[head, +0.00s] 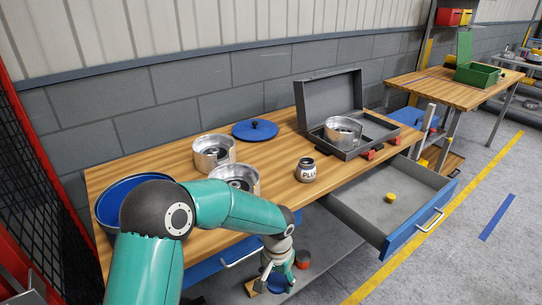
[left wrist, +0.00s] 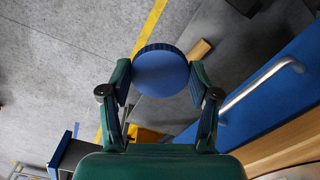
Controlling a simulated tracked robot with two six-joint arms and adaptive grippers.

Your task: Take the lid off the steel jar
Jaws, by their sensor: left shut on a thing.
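A small grey steel jar (head: 305,170) with a white label starting "PLU" stands upright on the wooden bench. Its top shows a dark round opening with no lid on it. My left gripper (head: 275,276) is in front of the bench, below its top and away from the jar. It is shut on a round blue lid (left wrist: 160,73) with a ribbed rim, held between both fingers in the left wrist view. The lid partly shows in the head view (head: 276,284). My right gripper is not in view.
Steel rings (head: 212,153), a large blue lid (head: 255,130) and an open grey case (head: 368,143) stand on the bench. An open drawer (head: 362,218) with a yellow piece (head: 390,197) juts out front right. A blue-lined bowl (head: 108,206) is at left.

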